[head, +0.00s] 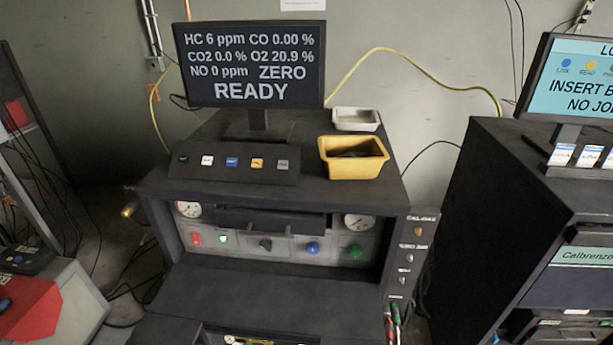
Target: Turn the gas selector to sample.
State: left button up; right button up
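The gas analyser bench (285,290) stands in the middle of the head view. Its recessed front panel has a dark knob (265,244), a blue knob (312,248) and a green knob (355,251). A narrow plate (411,257) on its right edge reads CAL-GAS at the top, with smaller labels and small fittings below. I cannot tell for sure which control is the gas selector, nor read its setting. The monitor (254,65) shows ZERO and READY. Neither of my grippers is in view.
A row of buttons (232,162), a yellow bin (353,158) and a grey tray (356,119) sit on the bench top. A dark cabinet (500,210) with a screen stands at right. A red object (30,312) is at lower left. Cables lie on the floor at left.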

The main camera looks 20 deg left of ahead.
aim_at(266, 244)
jog(key=u, duration=2.15)
jog(key=k, duration=0.5)
jog(key=z, duration=1.25)
